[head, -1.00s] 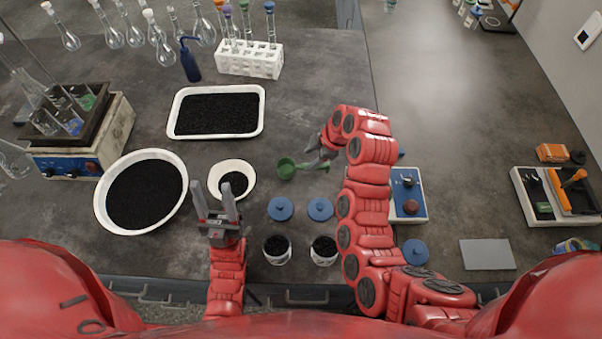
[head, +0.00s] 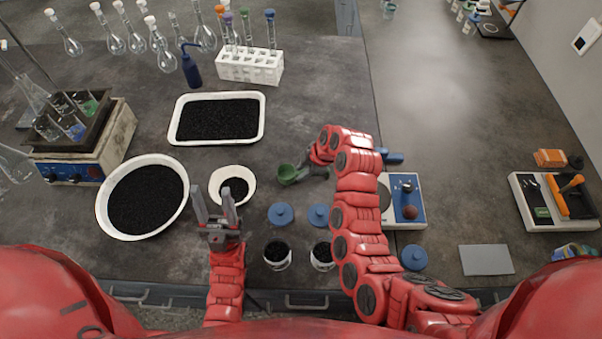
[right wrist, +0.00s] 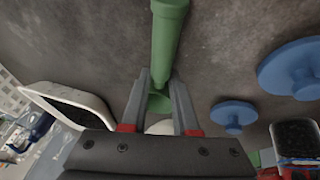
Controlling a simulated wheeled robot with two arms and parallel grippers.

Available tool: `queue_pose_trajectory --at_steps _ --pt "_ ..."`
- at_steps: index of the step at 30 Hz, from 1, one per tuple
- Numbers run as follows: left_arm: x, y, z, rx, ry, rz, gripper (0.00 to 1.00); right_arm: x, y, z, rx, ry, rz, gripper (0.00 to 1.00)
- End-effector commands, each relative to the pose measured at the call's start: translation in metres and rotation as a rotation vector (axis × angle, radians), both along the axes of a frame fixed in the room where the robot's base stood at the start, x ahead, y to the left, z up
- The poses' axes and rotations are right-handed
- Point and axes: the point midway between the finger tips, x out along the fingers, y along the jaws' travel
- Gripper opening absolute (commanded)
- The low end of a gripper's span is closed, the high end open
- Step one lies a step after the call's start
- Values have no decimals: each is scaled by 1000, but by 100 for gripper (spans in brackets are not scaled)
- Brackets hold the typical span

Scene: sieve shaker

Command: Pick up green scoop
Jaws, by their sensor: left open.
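The green scoop (head: 288,174) lies on the dark bench, its cup to the left and its handle toward my right gripper. My right gripper (head: 318,170) is low at the handle. In the right wrist view, the scoop's handle (right wrist: 165,40) runs down to between the fingertips of my right gripper (right wrist: 160,80), with a finger on each side; whether they press on it is unclear. Part of the cup shows between the fingers. My left gripper (head: 215,212) is open and empty, above the bench in front of the small white bowl (head: 246,200).
A large white bowl (head: 183,213) and a white tray (head: 262,120) hold black grains. Blue lids (head: 281,214) (head: 318,215) and two filled jars (head: 277,262) (head: 322,264) stand near the front. A blue-and-white device (head: 412,205) sits right of my right arm.

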Motion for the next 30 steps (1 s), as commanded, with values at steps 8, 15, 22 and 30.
queue_pose_trajectory --at_steps 8,15,22,30 --pt "0 0 0 0 0 0 50 0 0 0 0 0 0 0" --pt "0 0 -1 0 0 0 50 1 0 2 0 -2 0 0" --pt "0 0 -12 0 0 0 50 1 1 22 0 -6 1 0" --pt "0 0 17 0 -1 0 50 1 0 86 0 -2 1 0"
